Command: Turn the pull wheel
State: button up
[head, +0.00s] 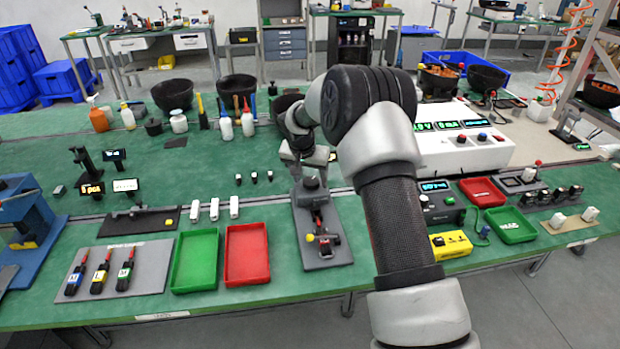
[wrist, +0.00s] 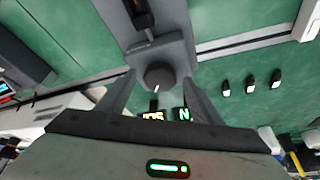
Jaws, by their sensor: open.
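The pull wheel appears to be the dark round knob (head: 311,183) on the back end of a grey fixture (head: 341,254) on the green bench. In the wrist view the wheel (wrist: 159,74) shows as a dark disc with a small white mark on its near edge. My gripper (head: 309,170) is over the wheel, pointing down. In the wrist view the open gripper (wrist: 161,82) has one finger on each side of the wheel, with gaps visible. I cannot tell whether the fingertips are down to the wheel's height.
A red tray (head: 247,255) and a green tray (head: 196,261) lie left of the fixture. A white instrument box (head: 464,140) stands behind and right of my arm. A small black meter box (head: 440,202) and yellow box (head: 451,245) are to the right.

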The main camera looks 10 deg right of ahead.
jog(key=c, duration=1.1)
jog(key=shift+o, duration=0.2)
jog(key=shift+n, duration=0.3)
jog(key=n, duration=0.1)
jog(key=n+y, duration=0.1)
jog(key=shift+d+n, duration=0.2)
jog(key=shift+n, duration=0.1)
jog(key=shift+d+n+y+p, duration=0.15)
jog(key=shift+n+y+p, duration=0.8)
jog(key=shift+n, duration=1.25)
jog(key=o, duration=1.1)
jog(key=shift+c, duration=0.2)
